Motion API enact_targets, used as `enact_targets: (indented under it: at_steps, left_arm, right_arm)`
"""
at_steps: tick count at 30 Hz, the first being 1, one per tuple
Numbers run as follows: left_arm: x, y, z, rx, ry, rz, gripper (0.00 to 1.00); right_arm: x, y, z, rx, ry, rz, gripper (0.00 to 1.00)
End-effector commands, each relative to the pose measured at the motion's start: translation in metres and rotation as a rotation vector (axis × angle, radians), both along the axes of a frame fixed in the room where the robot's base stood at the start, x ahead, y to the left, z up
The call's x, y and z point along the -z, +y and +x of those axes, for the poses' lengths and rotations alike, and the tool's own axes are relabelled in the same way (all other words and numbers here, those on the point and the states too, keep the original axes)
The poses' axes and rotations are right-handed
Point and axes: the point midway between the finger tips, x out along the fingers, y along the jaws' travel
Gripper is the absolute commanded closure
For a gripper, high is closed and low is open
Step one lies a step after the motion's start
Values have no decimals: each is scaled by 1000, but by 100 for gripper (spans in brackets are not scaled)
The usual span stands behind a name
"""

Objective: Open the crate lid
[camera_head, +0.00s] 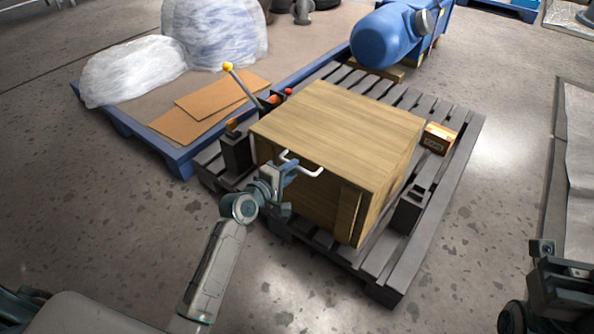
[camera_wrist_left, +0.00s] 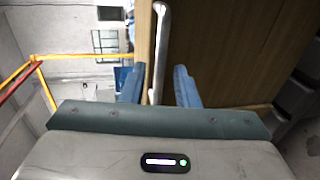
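A closed wooden crate (camera_head: 335,140) with a flat lid (camera_head: 345,120) stands on a dark slatted pallet (camera_head: 385,270). A white bar handle (camera_head: 305,168) sticks out from the crate's near side, close to the top edge. My left gripper (camera_head: 287,170) is at the handle's left part. In the left wrist view, its blue fingers (camera_wrist_left: 158,88) are apart, with the handle (camera_wrist_left: 158,45) between them and a gap visible on each side. The lid looks flat on the crate. The fingers of my right gripper do not show.
A small orange-brown box (camera_head: 438,138) sits right of the crate. A lever with a yellow knob (camera_head: 229,67) stands behind its left side. A blue pallet (camera_head: 180,160) with cardboard and wrapped bundles lies at the left, and a blue tank (camera_head: 385,40) behind. Front floor is clear.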

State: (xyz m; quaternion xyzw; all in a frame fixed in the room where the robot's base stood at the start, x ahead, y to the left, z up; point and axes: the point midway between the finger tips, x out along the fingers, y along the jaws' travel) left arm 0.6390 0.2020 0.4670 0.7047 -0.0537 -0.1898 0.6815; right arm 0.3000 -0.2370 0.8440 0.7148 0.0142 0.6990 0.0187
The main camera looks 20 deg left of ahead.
Motion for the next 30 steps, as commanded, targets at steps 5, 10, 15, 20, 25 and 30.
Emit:
enact_targets:
  at_steps: [5,10,15,20,25,30]
  left_arm:
    - [6,-8,22,0,-1,-1,72]
    - [7,-11,29,1,1,0,72]
    - [6,-11,29,0,1,1,72]
    - [6,-11,29,0,1,1,90]
    - [6,-11,29,0,1,1,100]
    - [6,-11,29,0,2,2,100]
  right_arm:
    - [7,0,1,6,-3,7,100]
    - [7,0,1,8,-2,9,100]
    - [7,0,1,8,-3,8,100]
    - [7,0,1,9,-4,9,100]
    - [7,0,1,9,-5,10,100]
    - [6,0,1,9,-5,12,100]
